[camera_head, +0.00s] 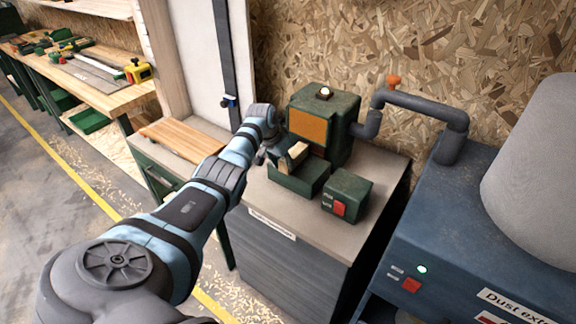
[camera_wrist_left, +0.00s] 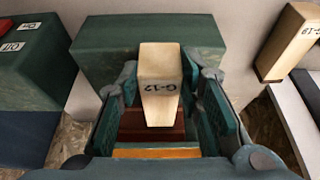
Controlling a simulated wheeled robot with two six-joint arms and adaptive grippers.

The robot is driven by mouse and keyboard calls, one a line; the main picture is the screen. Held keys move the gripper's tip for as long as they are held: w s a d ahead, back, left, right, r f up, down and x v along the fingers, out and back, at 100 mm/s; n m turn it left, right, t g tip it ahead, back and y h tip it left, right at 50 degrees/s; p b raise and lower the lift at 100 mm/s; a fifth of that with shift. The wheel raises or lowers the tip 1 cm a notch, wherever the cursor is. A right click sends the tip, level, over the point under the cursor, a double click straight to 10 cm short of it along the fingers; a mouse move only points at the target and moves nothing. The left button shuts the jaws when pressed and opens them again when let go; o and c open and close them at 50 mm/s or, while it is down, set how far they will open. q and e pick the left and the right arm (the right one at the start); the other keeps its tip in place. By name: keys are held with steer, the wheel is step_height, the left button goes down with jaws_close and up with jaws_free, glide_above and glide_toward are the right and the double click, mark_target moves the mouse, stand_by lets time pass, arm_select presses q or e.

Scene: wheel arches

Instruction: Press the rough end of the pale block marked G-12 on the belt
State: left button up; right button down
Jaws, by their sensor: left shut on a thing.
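The pale block marked G-12 (camera_wrist_left: 160,72) is between the fingers of my left gripper (camera_wrist_left: 163,105), which is shut on it. In the head view the block (camera_head: 294,156) is pale and sits just in front of the sander's orange belt (camera_head: 307,126), above a green box-like ledge (camera_head: 298,180). My left gripper (camera_head: 277,152) reaches it from the left. In the wrist view an orange strip (camera_wrist_left: 157,153) lies below the block, past a reddish-brown part. I cannot tell whether the block touches the belt, and its rough end is not clear. My right gripper is not in view.
A green switch box (camera_head: 351,190) with a red button stands right of the ledge. A grey pipe (camera_head: 425,104) runs to the blue dust extractor (camera_head: 480,225). Another pale marked block (camera_wrist_left: 288,40) shows in the wrist view. A wooden board (camera_head: 183,142) lies at left.

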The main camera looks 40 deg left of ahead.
arm_select(q)
steer(key=shift+w, duration=0.15)
stand_by(0.3)
steer(key=shift+w+b, duration=0.35)
steer(key=shift+b, duration=0.9)
stand_by(0.4)
steer(key=shift+r, duration=0.15)
stand_by(2.8)
steer(key=s+p, duration=0.1)
steer(key=p, duration=0.2)
steer(key=s+r+p, duration=0.1)
steer(key=p, duration=0.3)
steer(key=shift+s, duration=0.3)
steer(key=shift+s+p, duration=0.35)
steer(key=shift+p, duration=0.05)
steer(key=s, duration=0.3)
steer(key=s+p, duration=0.1)
steer(key=shift+s+d+r, duration=0.35)
steer(key=shift+r, duration=0.05)
